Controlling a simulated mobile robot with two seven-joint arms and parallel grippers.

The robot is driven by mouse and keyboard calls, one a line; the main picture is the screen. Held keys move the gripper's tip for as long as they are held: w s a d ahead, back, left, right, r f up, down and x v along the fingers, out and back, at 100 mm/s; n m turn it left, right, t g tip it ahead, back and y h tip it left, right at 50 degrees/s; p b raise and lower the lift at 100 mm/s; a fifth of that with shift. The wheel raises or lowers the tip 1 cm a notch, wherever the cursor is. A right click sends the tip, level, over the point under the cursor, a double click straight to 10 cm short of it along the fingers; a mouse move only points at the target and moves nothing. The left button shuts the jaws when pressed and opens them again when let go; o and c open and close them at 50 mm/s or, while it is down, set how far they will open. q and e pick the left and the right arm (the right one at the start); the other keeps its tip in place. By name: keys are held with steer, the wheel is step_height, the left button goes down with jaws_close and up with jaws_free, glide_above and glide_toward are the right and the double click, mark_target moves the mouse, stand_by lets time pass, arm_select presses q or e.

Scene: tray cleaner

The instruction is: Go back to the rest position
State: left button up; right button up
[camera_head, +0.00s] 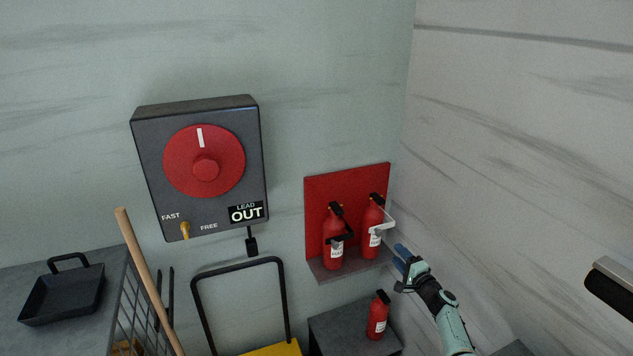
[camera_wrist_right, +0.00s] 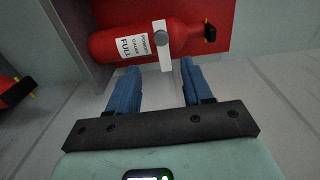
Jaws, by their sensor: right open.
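My right gripper (camera_head: 403,254) reaches in from the lower right in the head view, close to the red wall panel. In the right wrist view its two blue fingers (camera_wrist_right: 156,90) are spread apart with nothing between them. A red fire extinguisher with a white label (camera_wrist_right: 140,43) lies just beyond the fingertips there, behind a pale bracket (camera_wrist_right: 163,53). In the head view this right-hand extinguisher (camera_head: 371,228) stands on the panel's shelf, apart from the fingers as far as I can tell. My left gripper is not in view.
A second extinguisher (camera_head: 333,240) stands beside it on the red panel (camera_head: 318,195). A third (camera_head: 377,318) stands on a grey box (camera_head: 335,328) below. A dark dial box (camera_head: 198,217), a wooden pole (camera_head: 142,266), a black pan (camera_head: 62,296) and a black-handled yellow cart (camera_head: 272,350) are left.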

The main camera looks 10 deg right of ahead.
steer(key=s+a+f+n+g+y, duration=0.1)
steer(key=a+f+n+g+y, duration=0.35)
steer(key=a+f, duration=1.1)
steer(key=s+a+f+n+g+h, duration=0.2)
steer(key=s+a+f+g, duration=0.4)
steer(key=s+a+f, duration=0.5)
steer(key=s+a+f+n+g, duration=0.1)
steer(key=s+a+f+g, duration=0.15)
steer(key=s, duration=0.65)
steer(key=s+a+f+n+g, duration=0.2)
steer(key=s+a+f, duration=0.1)
steer(key=s, duration=0.6)
steer(key=s+r+n+g, duration=0.1)
steer(key=s+r+g, duration=0.1)
steer(key=s, duration=1.1)
steer(key=s+a+r+n+g+h+p, duration=0.1)
steer(key=s+r+n, duration=0.1)
steer(key=s, duration=1)
steer(key=shift+s+a+g, duration=0.2)
steer(key=shift+s+g, duration=0.2)
steer(key=shift+r, duration=0.1)
